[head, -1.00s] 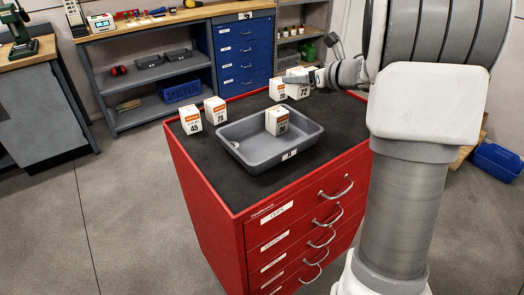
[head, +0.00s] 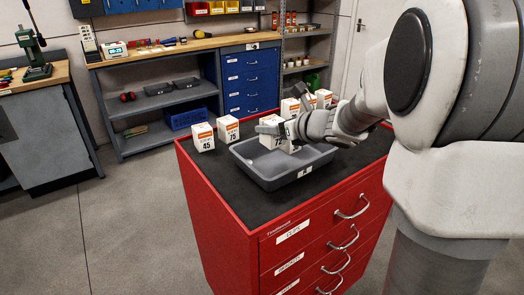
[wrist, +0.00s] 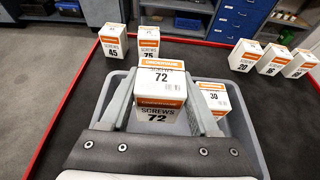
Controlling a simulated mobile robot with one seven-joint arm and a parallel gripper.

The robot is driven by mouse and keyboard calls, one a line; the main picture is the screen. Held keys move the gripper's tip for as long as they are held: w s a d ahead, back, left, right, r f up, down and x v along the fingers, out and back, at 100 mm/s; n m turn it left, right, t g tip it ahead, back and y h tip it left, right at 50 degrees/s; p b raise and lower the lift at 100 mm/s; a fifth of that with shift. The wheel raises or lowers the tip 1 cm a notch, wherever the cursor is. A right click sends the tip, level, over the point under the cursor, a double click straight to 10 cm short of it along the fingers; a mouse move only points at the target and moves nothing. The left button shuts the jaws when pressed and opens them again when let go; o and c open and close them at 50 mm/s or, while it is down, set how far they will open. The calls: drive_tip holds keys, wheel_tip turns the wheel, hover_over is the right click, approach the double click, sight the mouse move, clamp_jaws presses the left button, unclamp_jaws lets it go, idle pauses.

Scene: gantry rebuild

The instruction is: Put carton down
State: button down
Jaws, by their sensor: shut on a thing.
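My gripper (head: 276,128) is shut on the carton marked 72, a white and orange screws box (wrist: 160,92), between its two fingers. It holds the carton upright over the grey tray (head: 268,183); I cannot tell whether the carton touches the tray floor. The tray also shows in the wrist view (wrist: 250,145). A carton marked 30 (wrist: 213,98) is in the tray, right of the held carton, partly hidden by a finger. In the head view the held carton (head: 277,143) is partly covered by my gripper, and the 30 carton is mostly hidden.
The tray sits on the dark top of a red drawer cabinet (head: 240,225). Cartons marked 45 (head: 203,137) and 75 (head: 228,129) stand at the back left. Several cartons, including 20 (wrist: 245,56) and 16 (wrist: 273,60), stand at the back right. The left front top is clear.

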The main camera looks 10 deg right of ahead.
sight(266, 146)
drive_tip(key=a+f, duration=0.1)
drive_tip(key=w+a+f, duration=0.1)
drive_tip(key=a, duration=0.1)
drive_tip(key=shift+w+b, duration=0.15)
drive_tip(key=shift+b, duration=0.15)
drive_tip(key=shift+f+b, duration=0.65)
drive_tip(key=shift+f, duration=1.3)
drive_tip(key=shift+f, duration=0.1)
drive_tip(key=shift+f, duration=0.1)
drive_tip(key=shift+c, duration=0.6)
unclamp_jaws()
drive_tip(key=shift+r, duration=0.2)
